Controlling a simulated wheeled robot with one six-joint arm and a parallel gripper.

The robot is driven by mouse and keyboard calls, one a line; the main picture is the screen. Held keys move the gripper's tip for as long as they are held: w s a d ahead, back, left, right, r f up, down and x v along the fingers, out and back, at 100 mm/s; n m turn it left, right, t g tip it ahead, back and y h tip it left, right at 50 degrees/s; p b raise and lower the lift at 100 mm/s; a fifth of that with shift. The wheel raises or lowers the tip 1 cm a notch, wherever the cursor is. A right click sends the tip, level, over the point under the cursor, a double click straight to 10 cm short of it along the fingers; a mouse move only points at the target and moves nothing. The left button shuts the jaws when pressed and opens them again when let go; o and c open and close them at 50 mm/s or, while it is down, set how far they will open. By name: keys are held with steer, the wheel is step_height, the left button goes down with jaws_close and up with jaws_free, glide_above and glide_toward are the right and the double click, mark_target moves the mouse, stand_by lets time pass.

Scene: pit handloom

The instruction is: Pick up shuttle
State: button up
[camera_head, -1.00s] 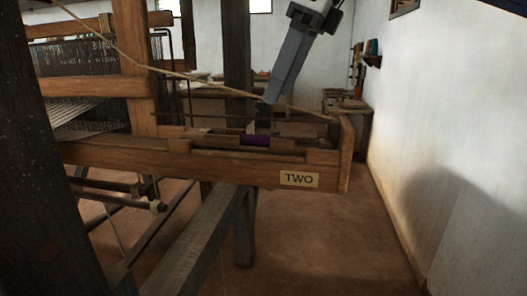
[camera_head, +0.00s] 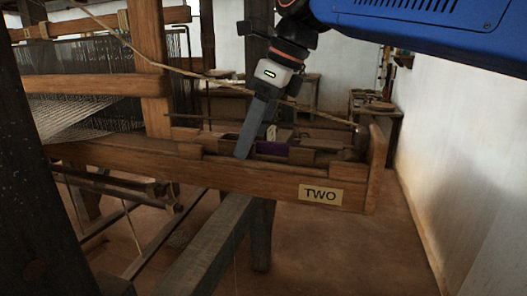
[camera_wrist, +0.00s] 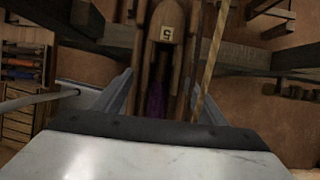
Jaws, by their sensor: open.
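The shuttle (camera_wrist: 167,22) is a wooden piece with a rounded end, a pale number tag and purple yarn in its hollow. In the head view the purple yarn (camera_head: 272,148) shows in the wooden trough at the right end of the loom beam (camera_head: 240,178), which is marked TWO. My gripper (camera_head: 243,155) points down at the trough, left of the purple in the picture. In the wrist view my gripper (camera_wrist: 163,76) is open, one finger on each side of the shuttle's line. Nothing is held. The front beam board hides the shuttle's lower part.
A taut rope (camera_head: 190,74) slants across the loom to the beam's right end, and it passes close right of the shuttle in the wrist view (camera_wrist: 211,60). A thick upright post (camera_head: 35,180) stands at left. The floor (camera_head: 330,250) at right is clear.

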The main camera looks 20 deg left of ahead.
steer(key=shift+f, duration=0.1)
steer(key=c, duration=1.3)
step_height(320, 180, up, 10)
